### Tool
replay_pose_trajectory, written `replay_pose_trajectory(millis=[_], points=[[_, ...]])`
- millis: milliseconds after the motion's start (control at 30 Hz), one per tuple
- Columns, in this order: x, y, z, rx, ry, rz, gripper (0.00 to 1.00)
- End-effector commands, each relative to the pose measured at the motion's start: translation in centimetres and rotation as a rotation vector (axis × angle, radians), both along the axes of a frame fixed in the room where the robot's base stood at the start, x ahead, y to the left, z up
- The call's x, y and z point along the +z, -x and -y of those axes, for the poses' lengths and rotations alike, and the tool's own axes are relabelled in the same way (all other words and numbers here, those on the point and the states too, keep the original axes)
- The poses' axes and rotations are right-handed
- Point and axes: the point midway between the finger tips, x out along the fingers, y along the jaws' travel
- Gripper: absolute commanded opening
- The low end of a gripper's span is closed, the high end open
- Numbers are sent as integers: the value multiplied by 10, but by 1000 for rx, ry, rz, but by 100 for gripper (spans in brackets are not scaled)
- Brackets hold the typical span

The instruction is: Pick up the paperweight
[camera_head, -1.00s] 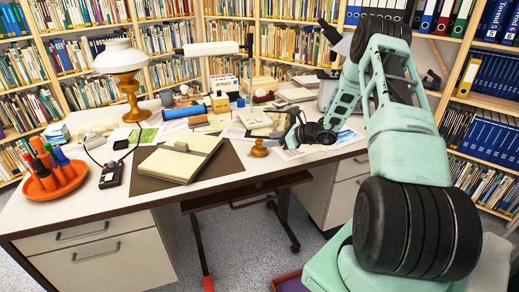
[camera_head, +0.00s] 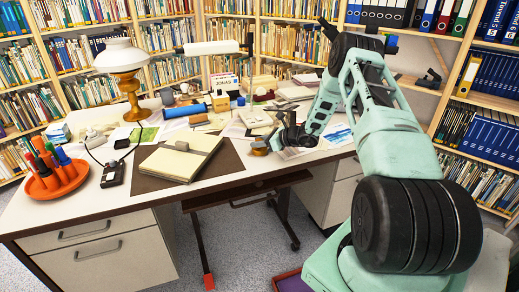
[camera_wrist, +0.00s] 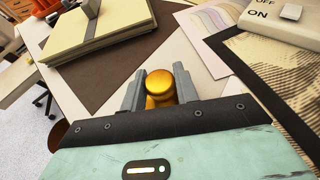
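The paperweight looks like a small brass-coloured piece with a round knob (camera_wrist: 160,84). In the head view the paperweight (camera_head: 259,150) stands near the front edge of the desk, right of the dark desk pad. My gripper (camera_wrist: 158,80) is open, with one grey finger on each side of the knob in the wrist view. The fingers look very close to the knob; I cannot tell whether they touch it. The paperweight's lower part is mostly hidden by my gripper. In the head view my gripper (camera_head: 272,143) reaches in from the right.
A closed book (camera_head: 181,160) lies on the dark desk pad (camera_head: 229,164) to the left. Papers (camera_head: 336,136) lie to the right. A lamp (camera_head: 131,98) and an orange pen tray (camera_head: 59,182) stand farther left. The desk's front edge is close.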

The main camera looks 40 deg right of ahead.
Motion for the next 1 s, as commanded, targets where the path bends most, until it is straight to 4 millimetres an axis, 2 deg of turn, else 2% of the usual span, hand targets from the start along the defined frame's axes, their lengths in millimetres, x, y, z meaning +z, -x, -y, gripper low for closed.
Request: replay_pose_trajectory(millis=[33, 67, 367, 467, 800, 933, 1000], points=[[0, 0, 0, 0, 0, 0, 6], [0, 0, 0, 0, 0, 0, 0], [5, -1, 0, 0, 1, 4, 0], [16, -1, 1, 0, 1, 4, 0], [79, 0, 1, 0, 3, 5, 0], [94, -4, -2, 3, 2, 3, 0], [100, -12, -10, 13, 4, 3, 0]])
